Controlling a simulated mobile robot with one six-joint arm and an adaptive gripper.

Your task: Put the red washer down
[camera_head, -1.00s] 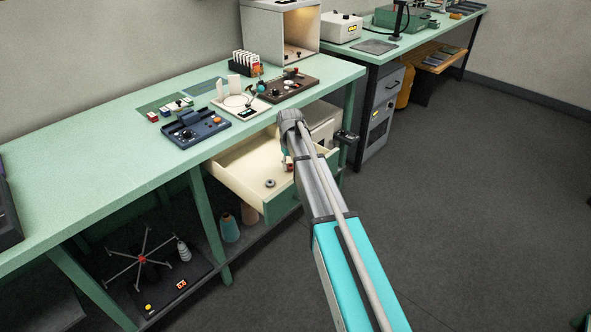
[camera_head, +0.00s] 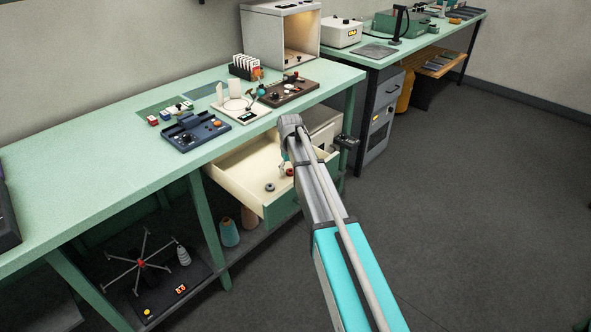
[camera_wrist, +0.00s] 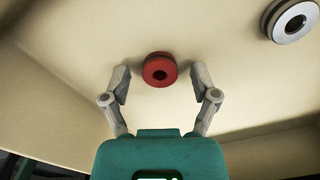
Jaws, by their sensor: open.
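The red washer (camera_wrist: 159,70) lies flat on the cream floor of the open drawer (camera_head: 239,174). It also shows small in the head view (camera_head: 289,172), close by my gripper. My gripper (camera_wrist: 160,80) is open, with one fingertip on each side of the red washer and a gap on both sides. In the head view my arm hides much of the gripper and the right part of the drawer. A grey metal washer (camera_wrist: 290,20) lies in the same drawer, up and to the right in the wrist view; it also shows in the head view (camera_head: 270,187).
The green bench (camera_head: 110,135) above the drawer carries a blue device (camera_head: 197,131), a white scale-like device (camera_head: 240,109) and a brown control box (camera_head: 289,90). Drawer walls stand close around my gripper. Thread cones (camera_head: 229,232) stand below. Floor at right is clear.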

